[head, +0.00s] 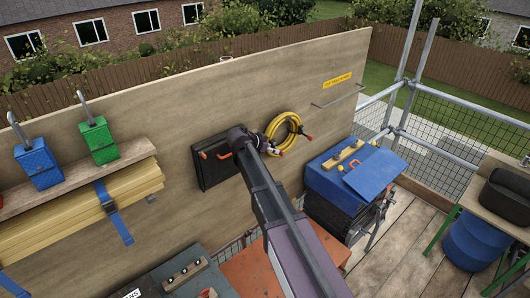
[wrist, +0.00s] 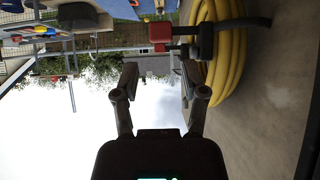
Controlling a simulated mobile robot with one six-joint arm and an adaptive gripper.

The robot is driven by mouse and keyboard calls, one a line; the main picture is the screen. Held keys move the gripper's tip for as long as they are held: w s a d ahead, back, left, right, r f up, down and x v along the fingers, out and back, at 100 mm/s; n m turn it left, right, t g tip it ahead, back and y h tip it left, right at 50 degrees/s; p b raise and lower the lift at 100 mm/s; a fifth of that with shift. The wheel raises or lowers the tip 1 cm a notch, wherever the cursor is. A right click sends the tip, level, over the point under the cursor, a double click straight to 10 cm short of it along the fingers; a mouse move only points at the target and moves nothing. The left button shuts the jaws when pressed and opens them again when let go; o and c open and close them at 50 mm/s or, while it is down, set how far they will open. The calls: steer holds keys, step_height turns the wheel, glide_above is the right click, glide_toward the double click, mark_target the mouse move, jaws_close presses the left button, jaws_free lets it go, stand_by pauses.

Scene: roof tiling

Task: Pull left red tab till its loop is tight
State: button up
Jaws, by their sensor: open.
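A coil of yellow hose (head: 283,132) hangs on the plywood board. A red tab (head: 278,152) shows at its lower left and another red tab (head: 308,138) at its right. In the wrist view one red tab (wrist: 160,32), on a dark clamp-like fitting, lies ahead of the fingers, beside the yellow coil (wrist: 230,55). My gripper (wrist: 160,85) is open and empty, its fingertips apart from the tab. In the head view my gripper (head: 265,144) is close to the coil's left side, partly hidden by my arm. I cannot tell how tight any loop is.
A black panel (head: 210,173) with orange-red pieces is on the board left of the coil. A blue-topped box (head: 350,178) stands at the right. Blue (head: 40,165) and green (head: 98,140) pouches sit on a shelf at the left. Deck boards at the right are clear.

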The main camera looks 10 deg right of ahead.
mark_target(281, 153)
steer(key=shift+b+x, duration=1.75)
steer(key=shift+x, duration=1.55)
jaws_close()
